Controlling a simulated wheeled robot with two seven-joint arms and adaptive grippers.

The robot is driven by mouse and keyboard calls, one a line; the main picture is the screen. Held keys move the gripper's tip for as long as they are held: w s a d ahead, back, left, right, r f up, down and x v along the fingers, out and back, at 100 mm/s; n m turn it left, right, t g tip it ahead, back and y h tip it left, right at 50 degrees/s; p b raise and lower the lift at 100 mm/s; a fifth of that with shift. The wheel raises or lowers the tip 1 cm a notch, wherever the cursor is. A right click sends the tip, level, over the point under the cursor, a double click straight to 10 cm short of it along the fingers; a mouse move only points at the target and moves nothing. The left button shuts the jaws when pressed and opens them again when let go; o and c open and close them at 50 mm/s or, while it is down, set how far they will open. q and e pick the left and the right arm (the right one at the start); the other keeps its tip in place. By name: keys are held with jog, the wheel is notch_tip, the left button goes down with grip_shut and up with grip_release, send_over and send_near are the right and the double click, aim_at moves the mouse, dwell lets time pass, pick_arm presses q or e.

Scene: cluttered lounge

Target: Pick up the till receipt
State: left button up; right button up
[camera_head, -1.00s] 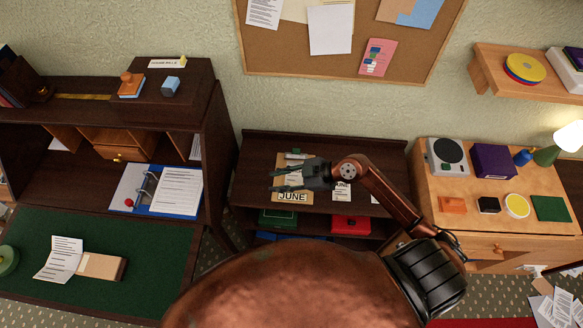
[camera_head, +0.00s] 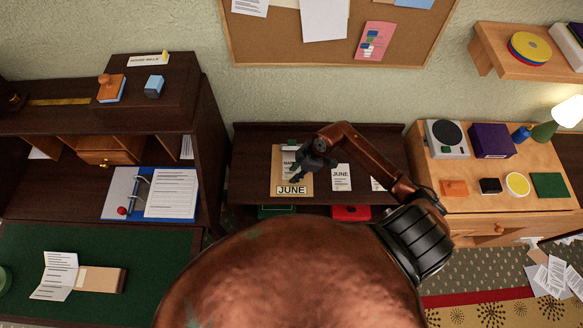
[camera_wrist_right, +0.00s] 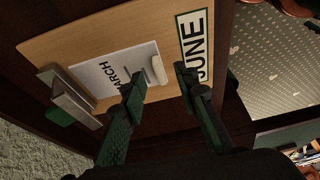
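A tan clipboard (camera_head: 305,181) lies on the dark shelf, with a JUNE label on its front edge and a metal clip. It also shows in the right wrist view (camera_wrist_right: 60,43). A white paper slip on it reads MARCH (camera_wrist_right: 112,72); one end curls up, and I cannot tell for sure that it is the till receipt. My right gripper (camera_head: 296,176) is over the clipboard. In the right wrist view my right gripper (camera_wrist_right: 160,84) is open, its fingers apart on either side of the slip's curled end. Contact is unclear. My left gripper is out of view.
A paper marked JUNE (camera_head: 341,176) and another paper (camera_head: 377,185) lie to the right on the shelf. A red box (camera_head: 350,212) is below. A dark desk unit (camera_head: 205,125) stands left, a wooden cabinet (camera_head: 432,184) right.

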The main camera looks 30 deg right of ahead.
jog(key=shift+w+a+f, duration=0.15)
jog(key=shift+a+f, duration=0.05)
jog(key=shift+f, duration=0.4)
jog(key=c, duration=0.5)
grip_shut()
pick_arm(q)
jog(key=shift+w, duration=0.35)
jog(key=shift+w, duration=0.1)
